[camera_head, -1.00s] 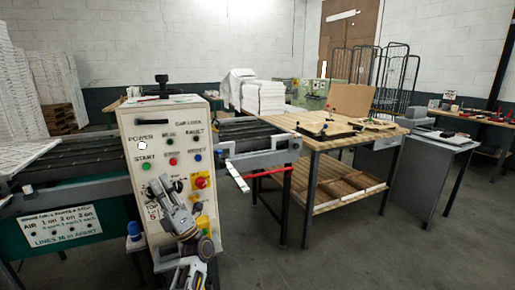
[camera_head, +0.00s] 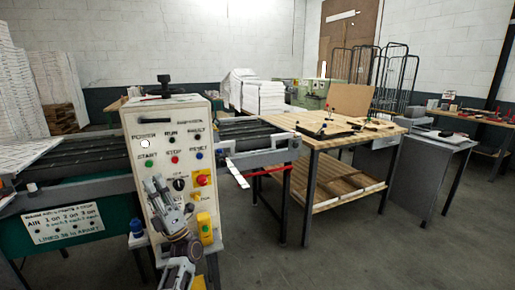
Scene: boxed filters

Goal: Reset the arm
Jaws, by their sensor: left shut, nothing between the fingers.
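My left gripper (camera_head: 154,185) is in front of the lower left part of the white control panel (camera_head: 175,118). Its fingers are shut with nothing between them and point up. My left arm comes up from the bottom edge below it. The panel carries a green START button (camera_head: 148,162), a red STOP button (camera_head: 175,160) and a blue RESET button (camera_head: 199,155), all above the fingertips and uncovered. A black knob (camera_head: 179,184) and a red button on yellow (camera_head: 203,180) are right of the fingers. The gripper hides part of the lower panel. My right gripper is not in view.
A roller conveyor (camera_head: 85,160) runs left and behind the panel. A wooden workbench (camera_head: 320,138) with a lower shelf stands right of it. A grey cabinet (camera_head: 425,165) stands farther right. The floor (camera_head: 350,250) at front right is clear.

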